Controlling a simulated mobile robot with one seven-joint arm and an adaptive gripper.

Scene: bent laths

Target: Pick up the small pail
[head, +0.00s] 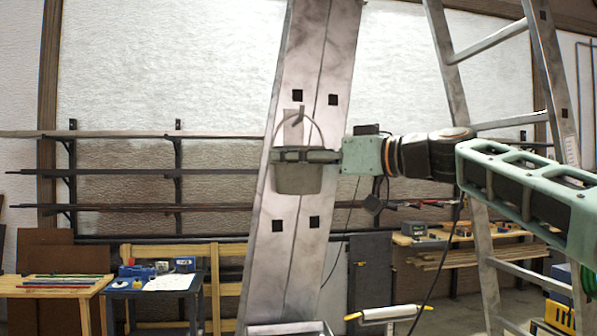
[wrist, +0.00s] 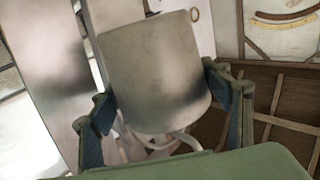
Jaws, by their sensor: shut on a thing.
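The small pail (head: 298,182) is a grey metal bucket with a thin raised bail handle. It is at the front of a tall, slightly leaning metal panel (head: 275,262), and the handle is at a hook (head: 298,114) on that panel. I cannot tell whether the handle still bears on the hook. My gripper (head: 306,156) comes from the right and is shut on the pail near its rim. In the wrist view the pail (wrist: 155,70) sits between the two fingers (wrist: 158,112), one at each side. The inside of the pail is hidden.
A metal ladder (head: 455,85) stands on the right behind my arm. Wall racks (head: 120,171) with long bars run behind the panel. A wooden table (head: 55,289) and a dark blue table (head: 150,287) with tools stand at lower left. A roller (head: 390,313) is low in front.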

